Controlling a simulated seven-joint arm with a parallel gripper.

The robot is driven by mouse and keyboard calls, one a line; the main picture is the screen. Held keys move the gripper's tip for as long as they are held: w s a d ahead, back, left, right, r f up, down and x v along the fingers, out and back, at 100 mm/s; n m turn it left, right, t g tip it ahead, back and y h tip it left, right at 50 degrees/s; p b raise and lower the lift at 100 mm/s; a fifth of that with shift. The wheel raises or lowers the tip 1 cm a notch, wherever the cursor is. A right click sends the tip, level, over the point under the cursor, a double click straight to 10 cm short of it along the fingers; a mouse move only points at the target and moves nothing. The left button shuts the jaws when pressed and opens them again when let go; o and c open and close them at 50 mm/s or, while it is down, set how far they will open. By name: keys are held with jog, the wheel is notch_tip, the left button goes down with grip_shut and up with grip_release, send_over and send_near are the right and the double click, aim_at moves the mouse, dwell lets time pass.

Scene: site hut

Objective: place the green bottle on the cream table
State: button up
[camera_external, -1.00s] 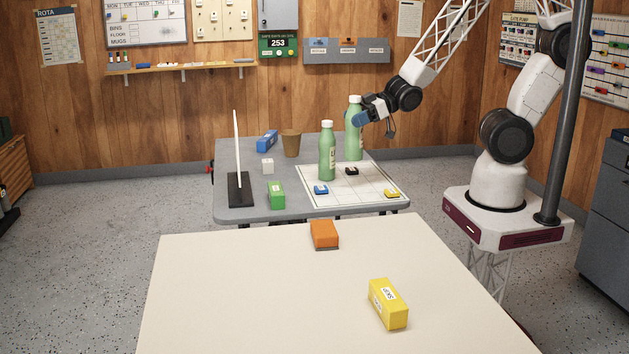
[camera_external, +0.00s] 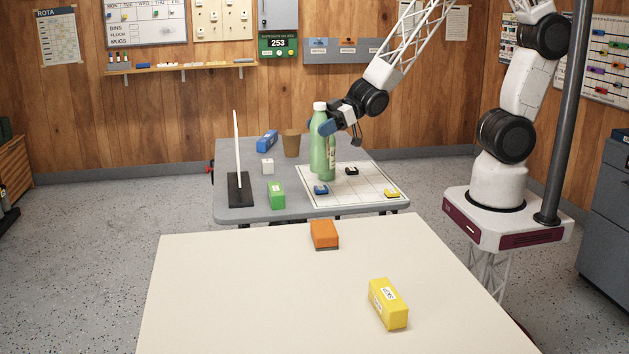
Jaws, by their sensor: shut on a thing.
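My gripper (camera_external: 326,127) is shut on a green bottle (camera_external: 316,150) with a white cap, gripping it by its upper part. The bottle is upright, over the grey table as seen in the picture; its exact height above that table is hard to tell. A second green bottle (camera_external: 329,176) stands on the grey table, overlapped in view by the held bottle and gripper, so its cap is hidden. Whether the two bottles touch cannot be told. The cream table (camera_external: 240,300) fills the foreground, in front of the grey table.
On the cream table are an orange block (camera_external: 324,234) and a yellow box (camera_external: 388,304); its left and middle are bare. The grey table (camera_external: 240,213) holds an upright white panel (camera_external: 238,150), a green box (camera_external: 276,195), a brown cup (camera_external: 291,143) and several small blocks.

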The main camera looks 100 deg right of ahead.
jog(key=w+a+f+n+g+y, duration=0.1)
jog(key=w+a+f+n+y, duration=0.1)
jog(key=w+a, duration=0.6)
jog(key=w+a+f+n+g+y, duration=0.1)
jog(key=w+a, duration=0.7)
jog(key=a, duration=0.8)
jog(key=shift+w+a+f+n+y, duration=0.25)
jog(key=shift+f+n+y, duration=0.4)
jog(key=shift+f, duration=0.2)
jog(key=w+a+f, duration=0.1)
jog(key=w+a, duration=0.3)
jog(key=w, duration=1)
jog(key=shift+w+f, duration=0.2)
jog(key=shift+a, duration=0.15)
jog(key=shift+w+a+f, duration=0.1)
jog(key=shift+w+f, duration=0.1)
jog(key=shift+f, duration=0.7)
jog(key=shift+w+f, duration=0.2)
jog(key=shift+f, duration=0.8)
